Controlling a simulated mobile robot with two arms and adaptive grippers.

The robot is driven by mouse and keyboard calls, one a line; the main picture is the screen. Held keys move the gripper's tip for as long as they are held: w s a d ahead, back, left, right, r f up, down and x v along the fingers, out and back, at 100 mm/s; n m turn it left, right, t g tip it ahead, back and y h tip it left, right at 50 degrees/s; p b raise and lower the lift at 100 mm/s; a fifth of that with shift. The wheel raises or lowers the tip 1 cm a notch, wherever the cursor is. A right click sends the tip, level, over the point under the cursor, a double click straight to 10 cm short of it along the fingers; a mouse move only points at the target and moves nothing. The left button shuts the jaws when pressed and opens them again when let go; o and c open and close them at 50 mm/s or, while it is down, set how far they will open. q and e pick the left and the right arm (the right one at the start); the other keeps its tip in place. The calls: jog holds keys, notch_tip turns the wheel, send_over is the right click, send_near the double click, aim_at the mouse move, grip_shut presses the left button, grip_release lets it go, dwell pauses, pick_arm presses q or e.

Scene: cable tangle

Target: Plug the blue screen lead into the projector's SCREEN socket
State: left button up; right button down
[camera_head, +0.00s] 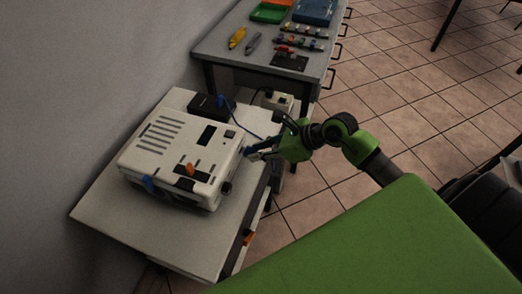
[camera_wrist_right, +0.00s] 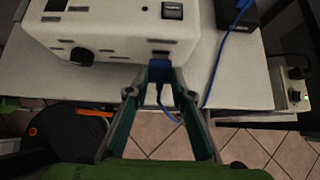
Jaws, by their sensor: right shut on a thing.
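The white projector (camera_head: 170,152) sits on a pale table, its side with sockets facing my right gripper. My right gripper (camera_head: 252,153) is at that side. In the wrist view the right gripper (camera_wrist_right: 160,76) is shut on the blue plug of the screen lead (camera_wrist_right: 160,67), which is right up against the projector side (camera_wrist_right: 110,45) below a small dark label. I cannot tell how far the plug is in. The blue cord (camera_wrist_right: 226,58) loops from a black box (camera_head: 208,106) beside the projector. The socket behind the plug is hidden. My left gripper is not in view.
A dark round knob (camera_wrist_right: 81,56) is left of the plug on the same side. The pale table (camera_head: 188,238) is bare in front of the projector. A grey bench (camera_head: 222,54) with tools and trays stands behind. A power strip (camera_wrist_right: 295,84) is at the right.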

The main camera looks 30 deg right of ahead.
jog(key=shift+w+a, duration=0.45)
dwell(0.3)
jog(key=c, duration=1.7)
grip_release()
jog(key=v, duration=1.2)
jog(key=shift+a, duration=0.1)
